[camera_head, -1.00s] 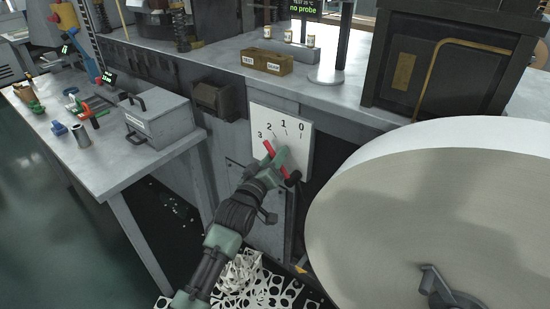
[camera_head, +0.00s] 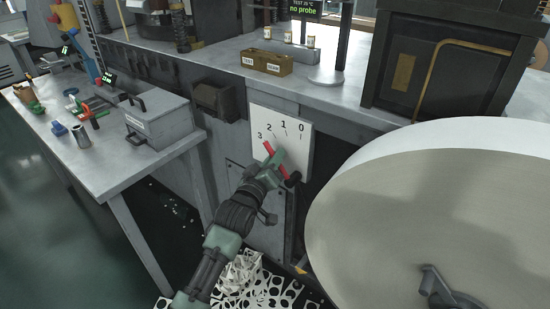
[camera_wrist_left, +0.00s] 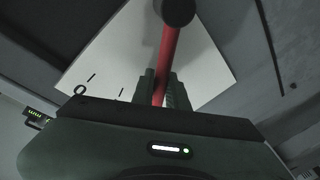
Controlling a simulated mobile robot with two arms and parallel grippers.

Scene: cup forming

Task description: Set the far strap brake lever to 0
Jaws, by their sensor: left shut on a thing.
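The brake lever (camera_head: 281,171) is a red bar in front of a white dial plate (camera_head: 300,150) marked 3, 2, 1, 0 from left to right. Its red upper end is below the 3 and 2, left of the 0; a dark round part is at its lower right. My left gripper (camera_head: 276,159) is shut on the red bar and hides part of it. In the left wrist view the fingers (camera_wrist_left: 161,90) are on either side of the red bar (camera_wrist_left: 169,52), with a dark round end above and the 0 at left.
A large pale reel (camera_head: 410,210) stands close to the right of the plate. A workbench (camera_head: 105,160) with a grey box (camera_head: 158,123) is at the left. A grey counter (camera_head: 225,55) runs above the plate. Perforated white scrap (camera_head: 240,280) lies below my arm.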

